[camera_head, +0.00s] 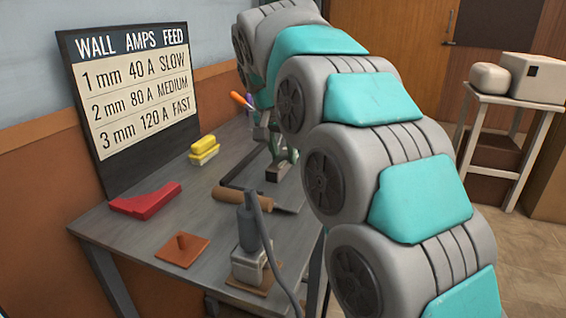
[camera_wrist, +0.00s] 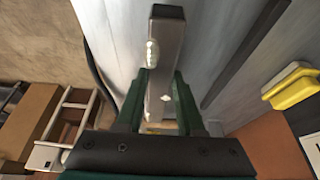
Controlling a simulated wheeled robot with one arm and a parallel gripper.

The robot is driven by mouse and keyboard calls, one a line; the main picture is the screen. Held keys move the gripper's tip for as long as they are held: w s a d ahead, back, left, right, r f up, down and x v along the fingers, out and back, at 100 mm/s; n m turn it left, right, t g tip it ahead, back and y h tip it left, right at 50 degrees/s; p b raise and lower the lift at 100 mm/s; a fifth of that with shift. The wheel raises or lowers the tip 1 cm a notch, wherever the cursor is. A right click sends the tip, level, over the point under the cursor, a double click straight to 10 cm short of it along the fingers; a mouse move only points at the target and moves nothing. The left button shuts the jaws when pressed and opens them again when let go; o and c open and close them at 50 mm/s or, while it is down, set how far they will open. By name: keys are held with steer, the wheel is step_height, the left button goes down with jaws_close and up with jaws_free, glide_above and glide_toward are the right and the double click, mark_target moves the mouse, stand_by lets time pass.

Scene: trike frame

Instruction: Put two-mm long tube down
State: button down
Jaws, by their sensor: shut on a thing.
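My gripper (camera_wrist: 160,88) has its green fingers on either side of a grey square tube (camera_wrist: 165,55), with the tube between them. The tube points away from the gripper and has pale bead-like marks on its side. Behind it in the wrist view is the grey table top (camera_wrist: 222,50). In the camera_head view my gripper (camera_head: 283,155) is low over the far right part of the table (camera_head: 150,235), partly hidden by my arm. I cannot tell there whether the tube touches the table.
A yellow block (camera_head: 204,147), a red angled piece (camera_head: 145,202), a copper plate with a knob (camera_head: 180,250), a wooden-handled tool (camera_head: 243,195) and a grey device with a cable (camera_head: 249,262) lie on the table. A wall-amps-feed board (camera_head: 130,90) stands behind. Bare table shows between them.

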steer(key=shift+f, duration=1.25)
steer(key=shift+f, duration=0.2)
steer(key=c, duration=0.5)
jaws_free()
steer(key=v, duration=1.2)
steer(key=shift+r, duration=0.2)
